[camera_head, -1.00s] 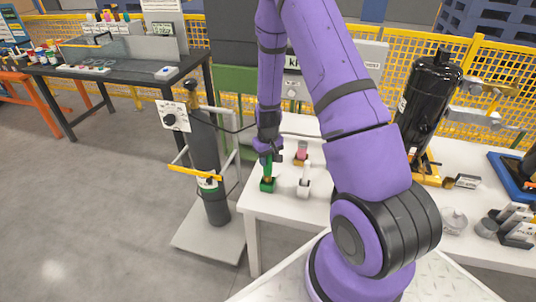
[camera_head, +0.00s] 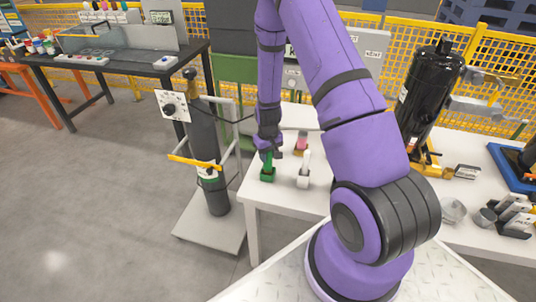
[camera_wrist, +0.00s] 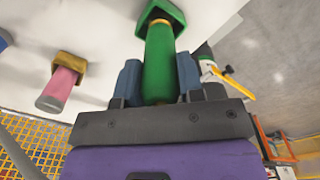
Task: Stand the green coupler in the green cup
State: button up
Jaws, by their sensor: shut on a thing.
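My gripper (camera_head: 268,152) is shut on the green coupler (camera_head: 268,161) above the front left corner of the white table. In the wrist view the coupler (camera_wrist: 159,62) is a green cylinder between the two blue-grey fingers of my gripper (camera_wrist: 159,80). The green cup (camera_head: 267,176) stands on the table directly below the coupler. In the wrist view the cup (camera_wrist: 177,14) is a square green block with a dark opening. The coupler's far end, with an orange ring, lies at that opening. How deep it sits is unclear. The coupler looks nearly upright.
A pink coupler (camera_wrist: 59,88) stands in a yellow-brown cup (camera_wrist: 70,62) close by. A white coupler (camera_head: 305,163) in a white cup stands to the right. A gas cylinder (camera_head: 208,150) on a trolley is left of the table. A black compressor (camera_head: 430,90) stands farther right.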

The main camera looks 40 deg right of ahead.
jog(key=shift+f, duration=0.6)
jog(key=o, duration=1.1)
notch_tip(320, 180, up, 11)
jog(key=shift+f, duration=0.1)
dwell(0.4)
